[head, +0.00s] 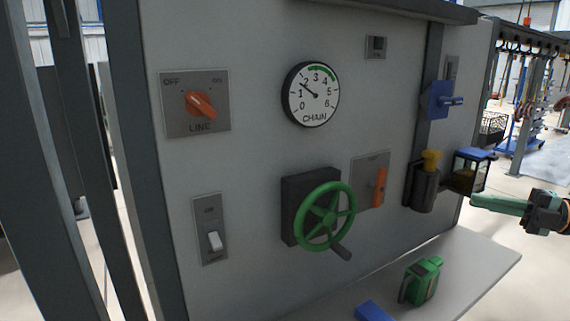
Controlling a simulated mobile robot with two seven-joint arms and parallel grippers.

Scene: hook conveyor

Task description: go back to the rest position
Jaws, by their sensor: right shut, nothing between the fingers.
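My right gripper (476,199) comes in from the right edge, with a green finger part and a dark body. It is shut and empty. Its tip is just below the blue-topped box (468,170) at the panel's right side; I cannot tell whether they touch. My left gripper is not in view. The grey control panel (250,150) fills the middle. It carries an orange LINE knob (200,104), a CHAIN gauge (312,95) with its needle near 2, a white rocker switch (214,240), a green handwheel (325,216) and an orange lever (380,187).
A shelf (470,262) juts out below the panel, bearing a green device (421,280) and a blue block (373,311). Open floor lies beyond the right side.

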